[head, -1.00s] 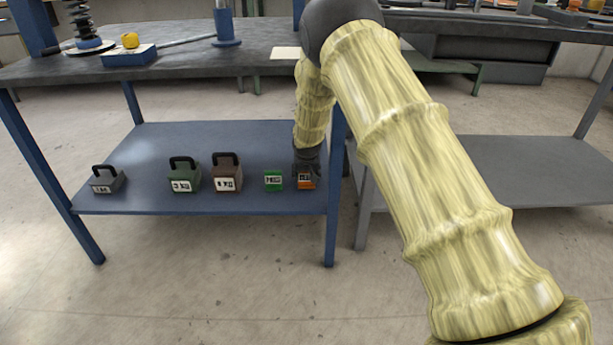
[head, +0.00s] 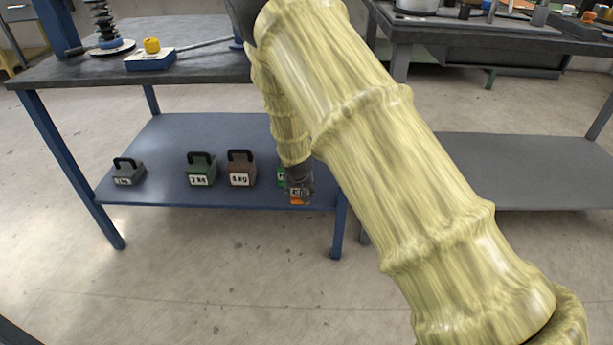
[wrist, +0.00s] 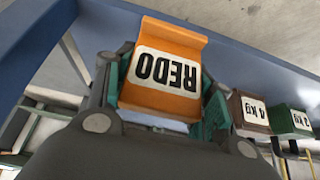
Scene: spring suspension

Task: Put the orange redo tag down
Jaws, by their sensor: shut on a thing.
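The orange redo tag (wrist: 166,68) is a small block with a white label reading REDO, upside down in the wrist view. My gripper (wrist: 165,85) is shut on it, with a teal pad on each side. In the head view my gripper (head: 298,180) points down at the front edge of the blue lower shelf (head: 240,134), and the tag (head: 297,200) shows orange below it. I cannot tell whether the tag touches the shelf. A green tag (head: 281,176) is mostly hidden behind my gripper.
A brown weight (head: 241,168), a green weight (head: 201,169) and a dark grey weight (head: 127,171) stand along the lower shelf to the left. The blue table leg (head: 340,222) is close on the right. Bare shelf lies between the grey and green weights.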

